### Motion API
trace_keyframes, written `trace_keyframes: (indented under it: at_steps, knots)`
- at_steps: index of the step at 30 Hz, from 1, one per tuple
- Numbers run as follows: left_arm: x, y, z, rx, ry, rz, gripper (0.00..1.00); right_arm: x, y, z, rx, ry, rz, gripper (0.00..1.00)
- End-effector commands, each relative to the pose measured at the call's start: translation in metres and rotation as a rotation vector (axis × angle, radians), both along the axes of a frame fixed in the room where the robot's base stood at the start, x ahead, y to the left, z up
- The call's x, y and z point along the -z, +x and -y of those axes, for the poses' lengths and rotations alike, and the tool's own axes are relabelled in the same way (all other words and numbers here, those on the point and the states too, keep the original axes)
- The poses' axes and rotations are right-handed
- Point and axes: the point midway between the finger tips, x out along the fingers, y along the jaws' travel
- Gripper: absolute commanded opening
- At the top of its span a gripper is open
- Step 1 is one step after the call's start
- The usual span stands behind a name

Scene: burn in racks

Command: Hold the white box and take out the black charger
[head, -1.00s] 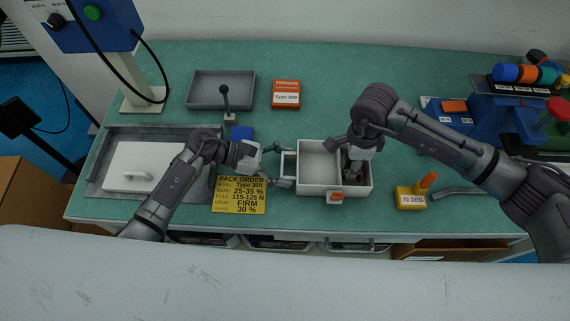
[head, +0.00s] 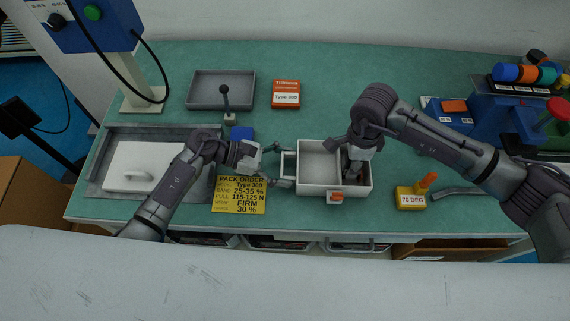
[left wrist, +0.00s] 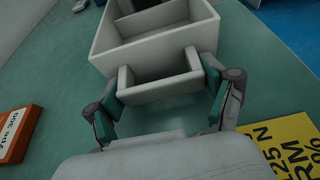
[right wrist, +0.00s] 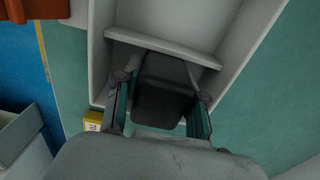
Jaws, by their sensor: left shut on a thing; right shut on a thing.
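The white box (head: 318,186) stands near the front middle of the green table, with a divider inside and a handle on its left end. My left gripper (head: 279,167) is shut on that handle; the left wrist view shows its fingers (left wrist: 166,98) on both sides of the handle (left wrist: 160,88). The black charger (right wrist: 164,90) is in the right compartment of the box. My right gripper (right wrist: 160,115) is shut on the charger, with a finger on each side. In the head view my right gripper (head: 352,168) reaches down into that compartment, and the charger is mostly hidden.
An orange clip (head: 336,197) is on the box's front wall. A yellow "70 DEG" block (head: 410,199) stands to the right. A yellow pack order card (head: 238,196) lies left of the box. A grey tray (head: 205,91) and orange Type 300 carton (head: 286,94) are behind.

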Motion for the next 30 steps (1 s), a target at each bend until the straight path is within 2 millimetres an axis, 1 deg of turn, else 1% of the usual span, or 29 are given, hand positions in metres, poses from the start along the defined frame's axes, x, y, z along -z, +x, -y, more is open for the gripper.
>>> trace_keyframes:
  at_steps: [5, 30]
  knots:
    - [0.0, 0.0, 0.0, -0.001, 0.0, 0.0, 0.27, -0.004, 0.0, 0.0, -0.001, 0.001, 0.0, 0.0]
    - [0.002, -0.001, 0.0, 0.001, 0.004, -0.001, 0.27, -0.039, 0.001, -0.001, 0.0, 0.002, 0.004, 0.0]
